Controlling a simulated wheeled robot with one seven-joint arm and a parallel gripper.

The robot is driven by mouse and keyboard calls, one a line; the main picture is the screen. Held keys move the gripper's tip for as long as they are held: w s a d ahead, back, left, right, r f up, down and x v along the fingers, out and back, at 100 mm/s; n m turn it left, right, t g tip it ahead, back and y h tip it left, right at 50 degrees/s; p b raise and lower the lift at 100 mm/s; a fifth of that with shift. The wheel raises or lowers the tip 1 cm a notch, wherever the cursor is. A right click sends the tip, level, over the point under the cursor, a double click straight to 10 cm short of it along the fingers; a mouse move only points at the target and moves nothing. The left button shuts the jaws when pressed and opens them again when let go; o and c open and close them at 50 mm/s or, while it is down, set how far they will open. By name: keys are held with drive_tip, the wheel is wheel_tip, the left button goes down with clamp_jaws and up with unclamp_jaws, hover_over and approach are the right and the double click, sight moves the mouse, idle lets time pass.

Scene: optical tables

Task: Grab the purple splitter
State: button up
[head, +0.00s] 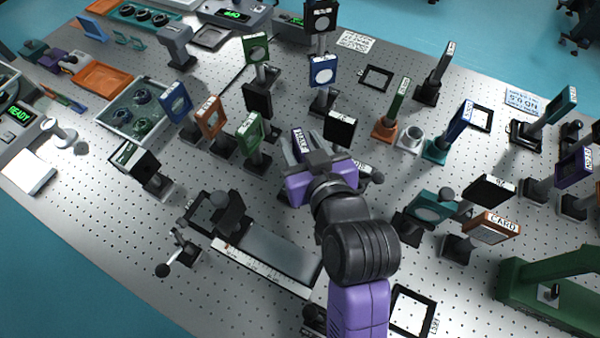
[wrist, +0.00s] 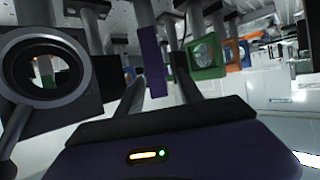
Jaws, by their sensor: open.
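A purple plate (head: 299,141) with a white label, which looks like the splitter, stands upright near the middle of the table in the head view. In the wrist view the purple plate (wrist: 152,62) shows nearly edge-on. My gripper (head: 303,147) is open, with its fingers pointing at the plate. In the wrist view the plate appears between the fingers of my gripper (wrist: 158,78). I cannot tell whether either finger touches it. Its lower part and base are hidden in the head view by my gripper.
A green-framed optic (head: 249,134) stands close on the left and a black plate (head: 340,129) close on the right. Another purple-framed optic (head: 575,169) stands at the far right. A black ring mount (wrist: 45,75) is close on the left in the wrist view. A rail (head: 265,258) lies front left.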

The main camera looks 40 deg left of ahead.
clamp_jaws()
drive_tip(key=shift+r, duration=0.1)
idle(1.2)
